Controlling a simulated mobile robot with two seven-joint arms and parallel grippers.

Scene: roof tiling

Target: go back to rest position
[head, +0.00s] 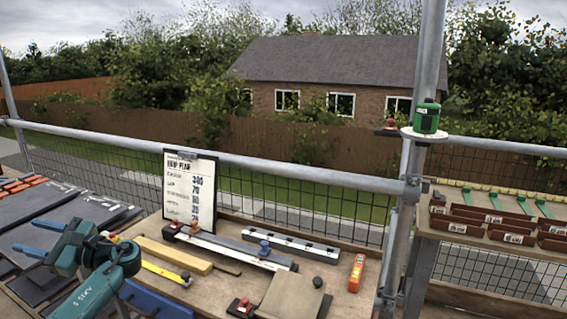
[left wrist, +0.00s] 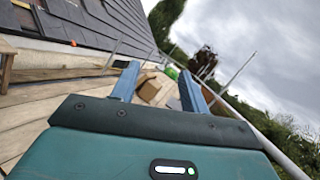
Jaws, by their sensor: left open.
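My left arm (head: 95,285) comes up at the lower left of the head view. Its teal gripper (head: 24,234) has two blue fingers apart, pointing left over the dark slates (head: 50,238). In the left wrist view the gripper (left wrist: 158,70) is tilted, its fingers spread with nothing between them. Beyond the fingers are boards and a blurred brown box-like shape (left wrist: 152,90). My right gripper is in neither view.
A scaffold pole (head: 420,120) and rail stand behind. A side table (head: 470,235) holds labelled trays. A slate roof (left wrist: 90,25) shows in the wrist view.

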